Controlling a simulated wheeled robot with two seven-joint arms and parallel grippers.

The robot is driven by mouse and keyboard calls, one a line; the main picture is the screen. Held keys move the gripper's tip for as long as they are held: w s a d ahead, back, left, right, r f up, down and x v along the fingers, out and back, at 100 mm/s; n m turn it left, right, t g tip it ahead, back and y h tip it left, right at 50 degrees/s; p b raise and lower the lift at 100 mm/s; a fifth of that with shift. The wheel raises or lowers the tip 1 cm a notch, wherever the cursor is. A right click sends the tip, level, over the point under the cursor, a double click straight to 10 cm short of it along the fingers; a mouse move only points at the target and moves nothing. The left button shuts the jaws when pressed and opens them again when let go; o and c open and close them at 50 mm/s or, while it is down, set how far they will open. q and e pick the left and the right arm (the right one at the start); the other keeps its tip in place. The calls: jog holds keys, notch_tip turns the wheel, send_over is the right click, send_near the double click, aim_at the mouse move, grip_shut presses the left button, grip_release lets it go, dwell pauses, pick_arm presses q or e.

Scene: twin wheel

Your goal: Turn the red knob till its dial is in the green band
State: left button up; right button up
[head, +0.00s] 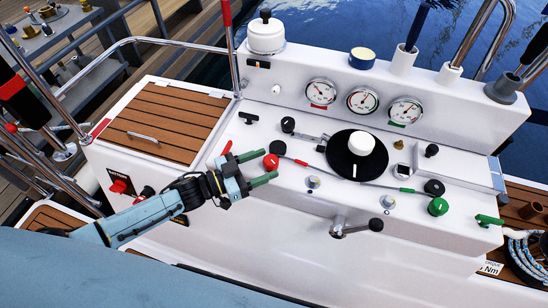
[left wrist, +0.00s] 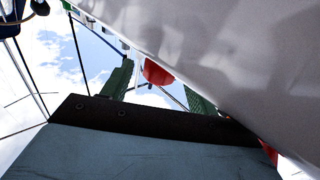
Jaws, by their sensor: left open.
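The red knob (head: 271,161) sits on the white console, left of the black disc. My left gripper (head: 257,167) is open, its two green-tipped fingers reaching to the knob from the left. In the left wrist view the red knob (left wrist: 157,73) shows between the fingertips of my left gripper (left wrist: 160,78); I cannot tell whether they touch it. Three round dials stand on the raised back panel: a left dial (head: 321,92) with a red mark below it, a middle dial (head: 363,101) and a right dial (head: 405,111) with a green mark below. Their needle readings are too small to tell. My right gripper is not in view.
A black disc with a white top (head: 345,158) stands right of the red knob. A green knob (head: 438,207) sits at the right, and a lever handle (head: 357,227) juts from the front face. A red handle (head: 226,148) lies just left of the fingers.

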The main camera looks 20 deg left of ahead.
pick_arm(q)
jog(key=v, duration=0.9)
jog(key=shift+p, duration=0.4)
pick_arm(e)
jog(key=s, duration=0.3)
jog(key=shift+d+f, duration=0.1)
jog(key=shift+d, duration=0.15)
